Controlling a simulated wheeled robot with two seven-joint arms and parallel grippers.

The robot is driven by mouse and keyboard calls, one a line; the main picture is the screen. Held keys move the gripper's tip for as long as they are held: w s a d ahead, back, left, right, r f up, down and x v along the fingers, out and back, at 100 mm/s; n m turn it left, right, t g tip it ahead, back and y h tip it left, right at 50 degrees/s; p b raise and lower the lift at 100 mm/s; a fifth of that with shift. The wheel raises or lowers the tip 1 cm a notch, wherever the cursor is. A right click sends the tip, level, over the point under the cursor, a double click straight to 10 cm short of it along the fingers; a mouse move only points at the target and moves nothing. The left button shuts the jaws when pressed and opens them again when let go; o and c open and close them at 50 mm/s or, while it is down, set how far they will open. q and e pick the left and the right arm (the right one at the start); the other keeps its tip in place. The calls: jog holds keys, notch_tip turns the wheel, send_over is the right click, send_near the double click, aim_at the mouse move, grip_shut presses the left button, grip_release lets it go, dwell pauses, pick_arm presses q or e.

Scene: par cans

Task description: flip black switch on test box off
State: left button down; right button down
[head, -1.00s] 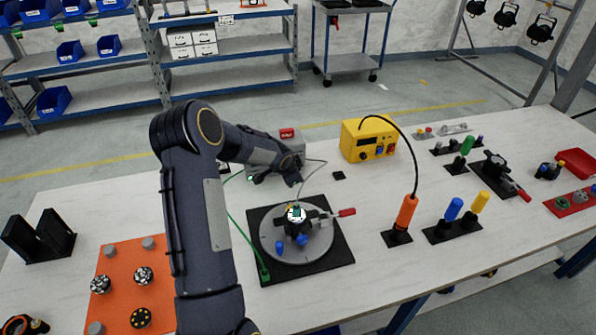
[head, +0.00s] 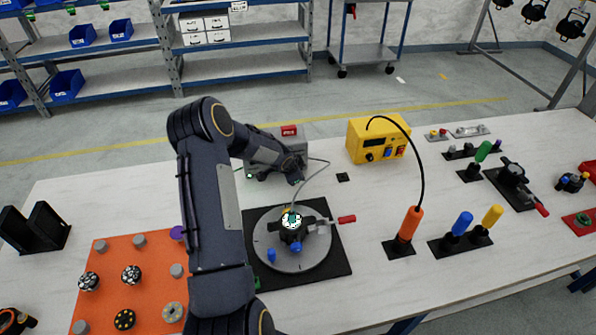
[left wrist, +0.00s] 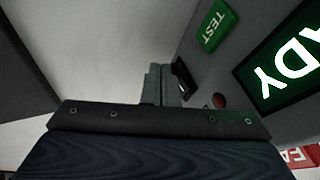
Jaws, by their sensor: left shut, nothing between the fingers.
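The grey test box (head: 289,143) stands at the back of the table in the head view, partly hidden behind my left arm. In the left wrist view its grey face carries a green TEST button (left wrist: 217,25), a lit green display (left wrist: 283,62), a small round red part (left wrist: 218,101) and the black switch (left wrist: 182,77). My left gripper (left wrist: 163,78) is shut and empty, its fingertips right beside the black switch. I cannot tell whether they touch it. In the head view the left gripper (head: 295,177) is at the box's front. My right gripper is not in view.
A yellow power unit (head: 378,139) stands right of the test box. In front are a round plate on a black base (head: 334,268) with a clamp, and a thin cable. An orange tray (head: 106,262) and upright colored handles (head: 410,224) stand nearby.

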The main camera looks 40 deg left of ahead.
pick_arm(q)
jog(key=shift+w+a+f, duration=0.2)
jog(key=shift+a, duration=0.05)
jog(key=shift+r, duration=0.1)
jog(key=shift+r+p, duration=0.4)
jog(key=shift+r, duration=0.45)
